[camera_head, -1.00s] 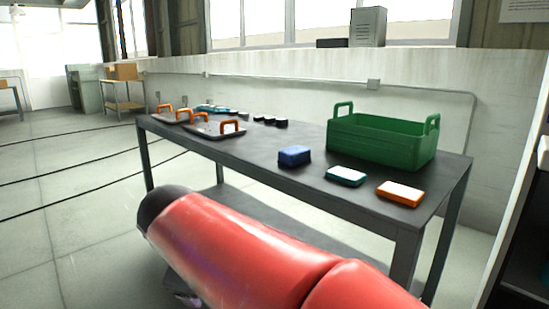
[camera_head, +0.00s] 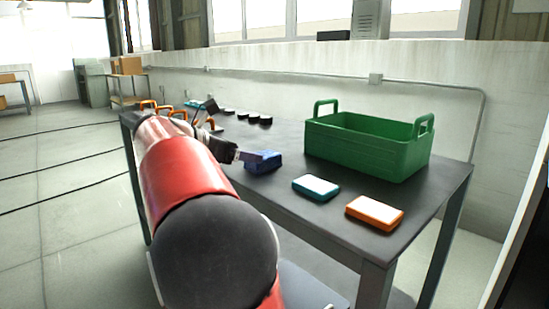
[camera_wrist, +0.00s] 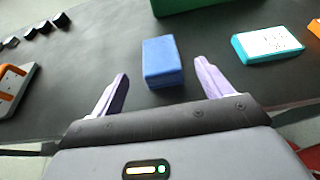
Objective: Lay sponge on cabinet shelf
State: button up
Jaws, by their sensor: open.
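A blue block, apparently the sponge (camera_head: 265,163), lies on the dark table near its front edge. In the wrist view the sponge (camera_wrist: 162,62) sits just beyond and between the two pale fingers of my gripper (camera_wrist: 161,74), which are spread apart and hold nothing. In the head view my gripper (camera_head: 246,155) is at the sponge's left side, its fingertips close to it; whether they touch is unclear. A white upright panel with a dark opening (camera_head: 530,260) stands at the right edge, possibly the cabinet; its shelf cannot be made out.
A green handled crate (camera_head: 365,149) stands behind the sponge. A teal-and-white box (camera_head: 316,188) and an orange-and-white box (camera_head: 374,213) lie to its right. Orange-handled items (camera_head: 178,114) and several small dark pieces (camera_head: 245,116) are on the table's far left. The table (camera_head: 285,196) is bare between them.

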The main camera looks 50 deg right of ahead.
jog(key=x, duration=0.7)
jog(key=shift+d+f, duration=0.15)
jog(key=shift+d, duration=0.05)
jog(key=c, duration=1.1)
